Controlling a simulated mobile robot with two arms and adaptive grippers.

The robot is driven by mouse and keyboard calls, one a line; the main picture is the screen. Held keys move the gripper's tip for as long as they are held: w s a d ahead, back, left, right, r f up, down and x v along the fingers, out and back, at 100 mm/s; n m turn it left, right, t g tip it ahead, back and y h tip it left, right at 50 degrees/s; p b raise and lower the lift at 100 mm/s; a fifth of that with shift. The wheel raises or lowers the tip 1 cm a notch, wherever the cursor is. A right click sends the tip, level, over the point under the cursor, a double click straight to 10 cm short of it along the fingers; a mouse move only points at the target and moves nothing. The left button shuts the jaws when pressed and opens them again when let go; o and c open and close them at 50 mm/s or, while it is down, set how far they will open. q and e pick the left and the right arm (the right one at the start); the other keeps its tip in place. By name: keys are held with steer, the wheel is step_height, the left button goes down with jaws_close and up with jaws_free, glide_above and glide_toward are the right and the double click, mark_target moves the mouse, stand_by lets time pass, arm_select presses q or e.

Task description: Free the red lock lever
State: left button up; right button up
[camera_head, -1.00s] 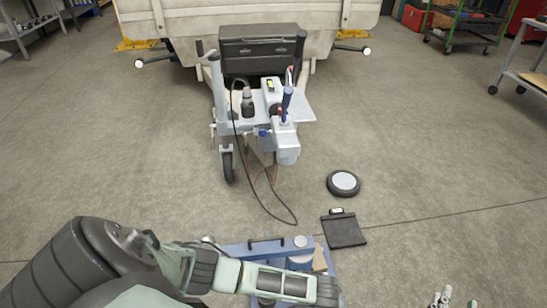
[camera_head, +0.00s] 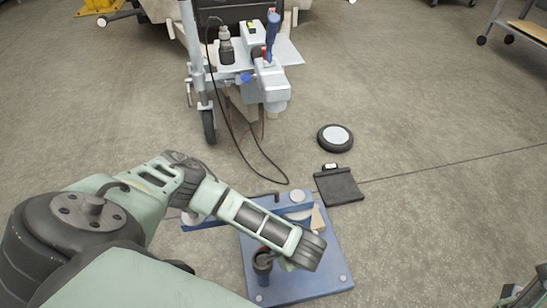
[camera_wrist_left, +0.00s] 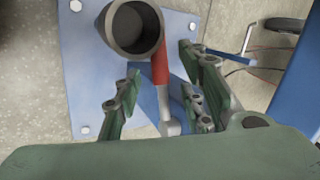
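The red lock lever (camera_wrist_left: 159,66) shows in the left wrist view as a red bar with a grey rounded end, beside a dark grey hollow cylinder (camera_wrist_left: 133,27) on a blue plate (camera_wrist_left: 90,75). My left gripper (camera_wrist_left: 162,70) is open, with its green fingers on either side of the lever; I cannot tell whether they touch it. In the head view my left wrist hangs over the blue plate (camera_head: 325,265), hiding most of the lever and the fingers. Part of my right arm's end (camera_head: 513,290) shows at the lower right corner; its finger state is unclear.
A trailer coupler with a blue-handled lever (camera_head: 272,35) and jockey wheel (camera_head: 209,126) stands beyond the plate. A black cable hangs from it. A round wheel (camera_head: 335,138) and a black flat pad (camera_head: 338,186) lie on the floor.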

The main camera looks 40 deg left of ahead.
arm_select(q)
steer(key=b+x, duration=0.2)
steer(key=x, duration=0.3)
steer(key=shift+f, duration=0.15)
jaws_close()
stand_by(0.4)
